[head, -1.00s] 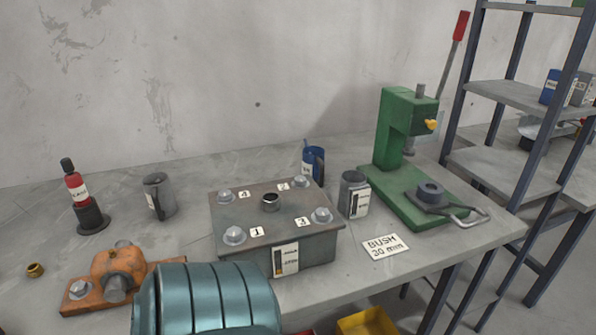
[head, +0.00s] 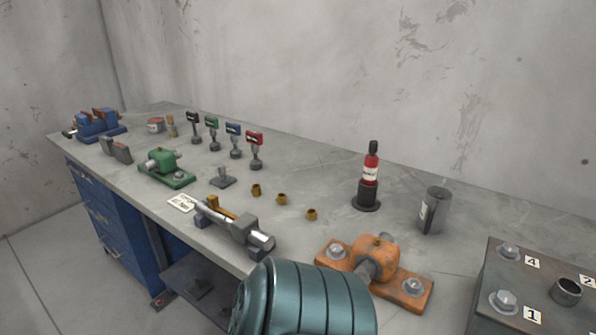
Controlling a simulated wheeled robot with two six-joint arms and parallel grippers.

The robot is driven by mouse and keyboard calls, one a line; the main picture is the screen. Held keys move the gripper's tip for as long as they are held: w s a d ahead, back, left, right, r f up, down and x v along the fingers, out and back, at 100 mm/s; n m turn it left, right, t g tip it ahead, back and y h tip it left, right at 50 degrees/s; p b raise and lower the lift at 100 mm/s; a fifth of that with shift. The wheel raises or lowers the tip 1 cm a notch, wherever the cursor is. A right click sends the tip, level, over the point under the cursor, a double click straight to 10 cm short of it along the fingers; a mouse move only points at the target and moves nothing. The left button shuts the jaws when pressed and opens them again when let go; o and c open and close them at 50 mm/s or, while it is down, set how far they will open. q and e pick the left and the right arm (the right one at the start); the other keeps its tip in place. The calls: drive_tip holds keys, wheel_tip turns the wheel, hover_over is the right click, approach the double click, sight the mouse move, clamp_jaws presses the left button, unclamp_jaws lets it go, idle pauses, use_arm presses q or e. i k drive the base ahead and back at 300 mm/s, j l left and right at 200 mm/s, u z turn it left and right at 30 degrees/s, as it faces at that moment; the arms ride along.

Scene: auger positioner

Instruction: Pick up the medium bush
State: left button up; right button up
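Three small brass bushes stand in a loose row on the grey workbench, in the middle of the head view: a left one (head: 256,190), a middle one (head: 282,199) and a right one (head: 312,214). They are close in size, and I cannot tell surely which is the medium one. They stand apart from each other, with nothing touching them. Neither of my grippers shows in the head view.
A large teal ribbed body (head: 305,300) fills the near foreground. An orange bearing block (head: 375,258), a red bottle (head: 370,177) and a steel shaft (head: 235,226) surround the bushes. Several colored stamps (head: 235,140) stand behind. A grey box (head: 520,290) is at right.

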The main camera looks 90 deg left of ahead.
sight(281, 200)
drive_tip(key=u, duration=2.85)
drive_tip(key=z, duration=3.05)
drive_tip(key=u, duration=3.05)
